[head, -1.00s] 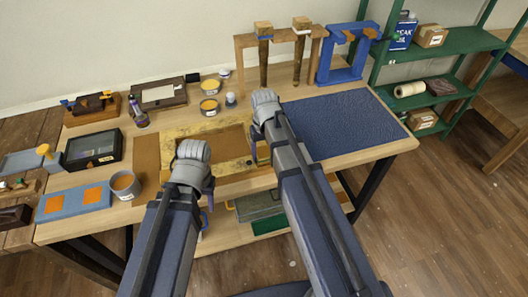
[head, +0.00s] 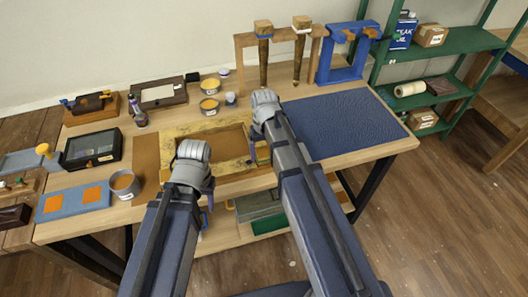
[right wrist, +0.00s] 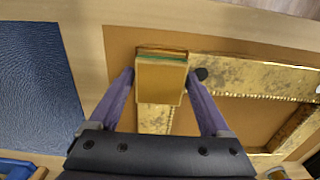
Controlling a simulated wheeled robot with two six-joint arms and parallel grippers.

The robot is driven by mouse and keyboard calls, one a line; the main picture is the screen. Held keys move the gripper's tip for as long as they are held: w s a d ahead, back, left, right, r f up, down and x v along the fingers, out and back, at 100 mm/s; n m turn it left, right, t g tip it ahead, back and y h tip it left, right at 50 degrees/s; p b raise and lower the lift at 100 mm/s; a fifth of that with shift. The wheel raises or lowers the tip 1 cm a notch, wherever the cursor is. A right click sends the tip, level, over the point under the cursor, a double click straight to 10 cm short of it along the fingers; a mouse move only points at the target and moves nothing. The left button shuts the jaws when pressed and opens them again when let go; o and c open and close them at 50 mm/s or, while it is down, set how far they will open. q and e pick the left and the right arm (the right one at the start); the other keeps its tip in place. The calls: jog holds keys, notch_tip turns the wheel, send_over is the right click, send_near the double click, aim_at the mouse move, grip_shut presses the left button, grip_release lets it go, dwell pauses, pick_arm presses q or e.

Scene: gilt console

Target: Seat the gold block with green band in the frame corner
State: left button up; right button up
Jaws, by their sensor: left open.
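The gold block with green band (right wrist: 160,75) is in the right wrist view, at the corner of the gilt frame (right wrist: 250,75). It covers the place where two rails meet, so I cannot tell whether it sits fully down. My right gripper (right wrist: 160,78) has a purple finger against each side of the block and looks shut on it. In the head view my right gripper (head: 262,150) is over the near right corner of the frame (head: 175,165), its fingers mostly hidden by my arm. My left gripper (head: 207,195) is open at the near edge of the frame, partly hidden.
A blue mat (head: 345,125) lies right of the frame. A cup (head: 123,183) and a blue tray with orange squares (head: 72,202) are at left. Jars and a wooden stand (head: 240,60) with hanging tools are behind. A dark round spot (right wrist: 201,74) shows beside the block.

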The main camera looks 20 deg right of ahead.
jog(key=shift+o, duration=1.2)
notch_tip(320, 180, up, 8)
jog(key=p, duration=0.8)
jog(key=shift+f, duration=0.1)
jog(key=shift+s+a, duration=0.2)
jog(key=s+a+n+h, duration=0.1)
jog(key=s+a+n, duration=0.2)
jog(key=s+a, duration=0.7)
jog(key=s, duration=0.4)
